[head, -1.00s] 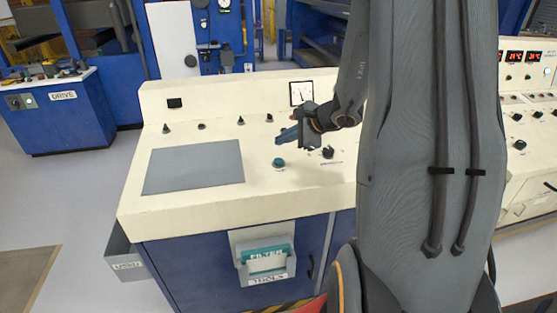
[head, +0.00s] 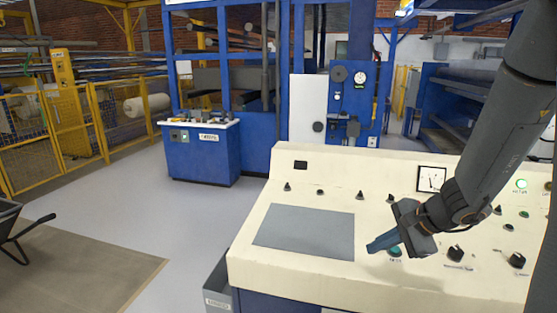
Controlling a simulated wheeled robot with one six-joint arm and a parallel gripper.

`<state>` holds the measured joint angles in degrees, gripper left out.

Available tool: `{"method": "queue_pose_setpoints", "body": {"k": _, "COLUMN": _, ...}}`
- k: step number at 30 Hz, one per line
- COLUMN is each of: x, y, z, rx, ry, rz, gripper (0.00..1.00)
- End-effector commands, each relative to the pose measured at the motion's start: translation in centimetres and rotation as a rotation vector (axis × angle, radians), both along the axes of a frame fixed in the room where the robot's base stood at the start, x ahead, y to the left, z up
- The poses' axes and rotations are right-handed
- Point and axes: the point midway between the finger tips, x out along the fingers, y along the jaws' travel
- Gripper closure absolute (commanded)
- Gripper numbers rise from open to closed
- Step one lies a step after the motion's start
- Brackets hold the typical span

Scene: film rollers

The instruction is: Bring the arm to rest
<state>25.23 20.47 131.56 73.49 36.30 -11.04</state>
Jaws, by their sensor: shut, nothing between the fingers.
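My gripper (head: 378,244) is at the end of my dark grey arm, which reaches in from the right in the head view. It is above the cream control console (head: 255,262), just right of the grey flat panel (head: 305,231). Its blue-grey fingers are together with nothing between them. A green button (head: 395,252) shows close below the gripper, partly hidden by it. I cannot tell whether the fingers touch the console.
Black knobs (head: 455,253) and a white dial gauge (head: 431,179) are on the console near my arm. A blue drive cabinet (head: 203,158) stands behind left. Yellow fencing (head: 75,125) and a wheelbarrow (head: 12,228) are at the left. Grey floor between is clear.

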Motion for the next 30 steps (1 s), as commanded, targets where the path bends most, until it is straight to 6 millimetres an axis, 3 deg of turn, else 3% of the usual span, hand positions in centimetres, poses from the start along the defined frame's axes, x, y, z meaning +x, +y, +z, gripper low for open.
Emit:
{"method": "queue_pose_setpoints", "body": {"k": 1, "x": -1.6, "y": 2.0, "z": -0.1, "rx": -0.052, "ry": 0.017, "rz": 0.106, "gripper": 1.00}}
{"method": "queue_pose_setpoints", "body": {"k": 6, "x": -7.2, "y": 5.7, "z": -0.6, "rx": -0.252, "ry": 0.064, "rz": 0.463, "gripper": 1.00}}
{"method": "queue_pose_setpoints", "body": {"k": 13, "x": -12.8, "y": 7.3, "z": -0.6, "rx": -0.541, "ry": 0.056, "rz": 0.920, "gripper": 1.00}}
{"method": "queue_pose_setpoints", "body": {"k": 21, "x": -14.9, "y": 7.4, "z": 0.0, "rx": -0.759, "ry": 0.002, "rz": 1.239, "gripper": 1.00}}
{"method": "queue_pose_setpoints", "body": {"k": 30, "x": -15.1, "y": 7.5, "z": 0.1, "rx": -0.787, "ry": -0.006, "rz": 1.278, "gripper": 1.00}}
